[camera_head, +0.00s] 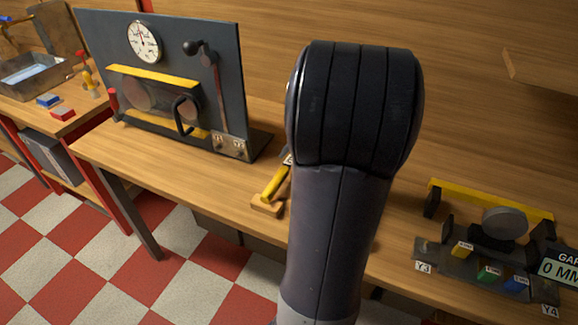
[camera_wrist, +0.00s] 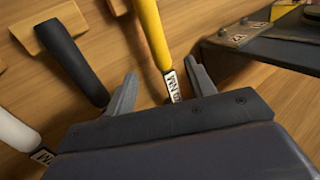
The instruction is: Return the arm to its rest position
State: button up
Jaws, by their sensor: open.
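My arm (camera_head: 340,230) rises through the middle of the head view and hides part of the bench behind it. My gripper (camera_wrist: 160,95) shows in the wrist view with its two fingers apart. A yellow-handled tool (camera_wrist: 152,35) with a small label lies beyond the gap between the fingers; I cannot tell whether a finger touches it. A black-handled tool (camera_wrist: 72,60) lies to its left and a white-handled tool (camera_wrist: 15,130) farther left. The yellow-handled tool also shows in the head view (camera_head: 274,184), beside my arm. The gripper itself is hidden there.
A dark upright panel (camera_head: 90,40) with a gauge (camera_head: 143,41) and lever (camera_head: 198,48) stands on the wooden bench (camera_head: 110,158) at left. A fixture with a yellow bar (camera_head: 490,199) and colored blocks sits at right. Another bench with a metal tray (camera_head: 32,75) is far left.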

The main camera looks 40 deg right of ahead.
aim_at(280, 174)
jog(key=shift+s+d+r, duration=0.1)
jog(key=shift+s+r, duration=0.1)
jog(key=shift+r, duration=0.15)
jog(key=x, duration=1)
jog(key=shift+w, duration=0.2)
jog(key=shift+r, duration=0.15)
